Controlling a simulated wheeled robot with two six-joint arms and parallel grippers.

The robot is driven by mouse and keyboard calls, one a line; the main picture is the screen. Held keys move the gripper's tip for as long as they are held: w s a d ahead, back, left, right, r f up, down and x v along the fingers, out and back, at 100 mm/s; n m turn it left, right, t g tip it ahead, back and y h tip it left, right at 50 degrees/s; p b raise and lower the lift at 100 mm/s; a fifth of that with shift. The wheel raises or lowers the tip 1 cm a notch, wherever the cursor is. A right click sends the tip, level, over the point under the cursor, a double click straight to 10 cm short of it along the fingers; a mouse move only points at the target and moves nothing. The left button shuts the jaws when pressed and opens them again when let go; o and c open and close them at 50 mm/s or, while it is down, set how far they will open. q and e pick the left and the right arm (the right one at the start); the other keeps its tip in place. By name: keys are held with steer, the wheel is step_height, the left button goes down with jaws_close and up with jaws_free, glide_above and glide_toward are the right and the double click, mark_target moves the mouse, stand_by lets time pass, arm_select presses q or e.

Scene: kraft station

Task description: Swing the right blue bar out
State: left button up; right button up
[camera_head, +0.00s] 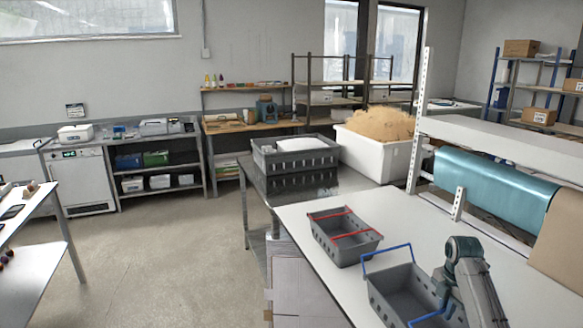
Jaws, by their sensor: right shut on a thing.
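A grey crate (392,291) with two blue bars stands on the white table. One blue bar (387,250) stands raised at the crate's far end. The right blue bar (428,317) is at the near end, partly hidden by my arm and cut by the lower picture edge. My right gripper (446,303) comes in from the lower right, reaches down at the crate's right side and is shut on the right blue bar. Its fingertips are small and partly hidden. My left gripper is not in view.
A second grey crate (335,248) with red bars across its top stands just beyond, on the same white table (300,222). A blue roll (495,180) and a brown paper roll (562,235) hang at the right. The table's left part is clear.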

steer(key=shift+r, duration=0.15)
steer(key=shift+s+d+r, duration=0.1)
steer(key=shift+s+r, duration=0.2)
steer(key=shift+r, duration=0.35)
steer(key=shift+o, duration=0.2)
steer(key=shift+s+d+r, duration=0.15)
steer(key=shift+s+r, duration=0.3)
steer(key=shift+r, duration=0.1)
steer(key=o, duration=0.4)
